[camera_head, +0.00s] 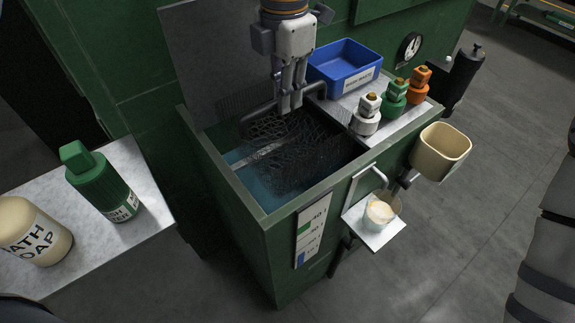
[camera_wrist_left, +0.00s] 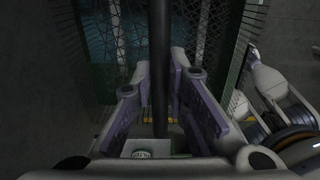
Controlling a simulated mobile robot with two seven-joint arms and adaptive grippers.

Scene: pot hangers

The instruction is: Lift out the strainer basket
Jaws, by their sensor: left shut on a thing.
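The strainer basket (camera_head: 290,150) is dark wire mesh and sits in the green tank (camera_head: 285,207), over blue liquid (camera_head: 262,181). Some of its mesh shows up near the rim; how deep it reaches is hard to tell. Its dark bar handle (camera_head: 258,113) crosses above the mesh. My left gripper (camera_head: 290,104) points down from above and is shut on this handle. In the left wrist view the handle (camera_wrist_left: 158,65) runs between the fingers (camera_wrist_left: 160,110), with basket mesh (camera_wrist_left: 208,40) around it. My right gripper is out of view.
A blue bin (camera_head: 345,68) and white, green and orange valves (camera_head: 394,94) stand at the tank's back right. A cream container (camera_head: 440,150) and a small shelf with a cup (camera_head: 380,211) hang on the right side. Bottles (camera_head: 100,185) stand on the left table.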

